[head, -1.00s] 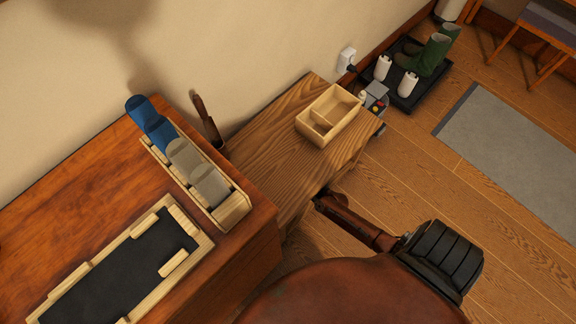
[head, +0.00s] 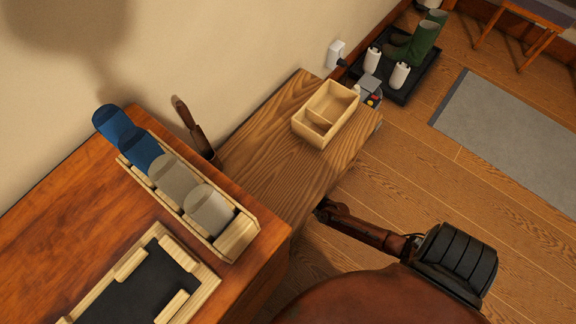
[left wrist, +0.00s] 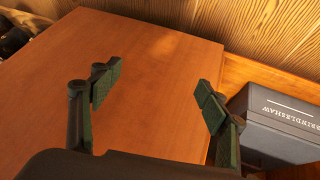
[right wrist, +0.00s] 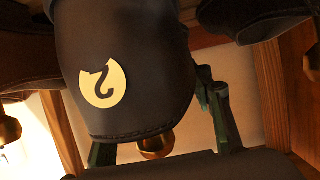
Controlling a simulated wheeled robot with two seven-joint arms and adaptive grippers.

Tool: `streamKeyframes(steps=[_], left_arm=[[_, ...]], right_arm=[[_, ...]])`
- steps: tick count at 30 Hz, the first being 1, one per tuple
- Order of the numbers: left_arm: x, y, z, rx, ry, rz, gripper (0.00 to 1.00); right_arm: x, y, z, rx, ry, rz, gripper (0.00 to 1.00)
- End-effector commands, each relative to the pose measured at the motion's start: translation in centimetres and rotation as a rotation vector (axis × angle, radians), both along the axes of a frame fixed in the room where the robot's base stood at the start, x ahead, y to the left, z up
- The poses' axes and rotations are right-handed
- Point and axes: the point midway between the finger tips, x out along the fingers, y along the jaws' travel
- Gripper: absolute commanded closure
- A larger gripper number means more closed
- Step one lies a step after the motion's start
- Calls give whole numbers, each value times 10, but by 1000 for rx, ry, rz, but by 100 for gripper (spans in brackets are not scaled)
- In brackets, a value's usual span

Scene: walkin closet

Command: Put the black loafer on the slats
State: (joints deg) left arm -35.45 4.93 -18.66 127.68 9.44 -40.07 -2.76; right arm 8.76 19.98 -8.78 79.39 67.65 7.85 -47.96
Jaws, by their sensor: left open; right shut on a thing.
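A dark leather thing with a stitched edge and a round yellow sticker, apparently the black loafer (right wrist: 145,40), fills the middle of the right wrist view. My right gripper (right wrist: 160,135) is shut on it, with green fingers at either side. In the head view my right arm reaches to the bench's front edge, and its gripper is hidden below the bench top. My left gripper (left wrist: 155,95) is open and empty above a reddish wooden surface (left wrist: 145,55). I cannot make out the slats for certain in any view.
Other dark shoes (right wrist: 268,18) and brass knobs (right wrist: 10,130) crowd the right wrist view. A bench (head: 260,150) bears a divided wooden box (head: 301,130). A grey lettered box (left wrist: 275,120) is beside the left gripper. A boot tray (head: 405,93) stands beyond; floor is open at right.

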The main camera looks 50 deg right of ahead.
Motion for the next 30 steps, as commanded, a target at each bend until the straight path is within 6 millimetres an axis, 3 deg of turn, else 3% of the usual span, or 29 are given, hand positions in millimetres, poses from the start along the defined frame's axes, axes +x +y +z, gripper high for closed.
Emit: streamKeyframes(steps=[1, 7, 22, 23, 30], left_arm=[[-3, 4, -14, 11, -8, -3, 31], [-1, 10, -33, 29, -82, 0, 31], [1, 12, -37, 33, -121, 1, 31], [0, 13, -38, 34, -123, 1, 31], [1, 12, -37, 33, -123, 2, 31]], right_arm=[[-1, 0, -10, -1, 3, 0, 100], [0, 0, -23, 0, 1, 0, 100], [0, 0, -27, 0, -1, -1, 100], [-1, 0, -29, 0, 3, 0, 53], [-1, 0, -27, 0, 2, 0, 36]])
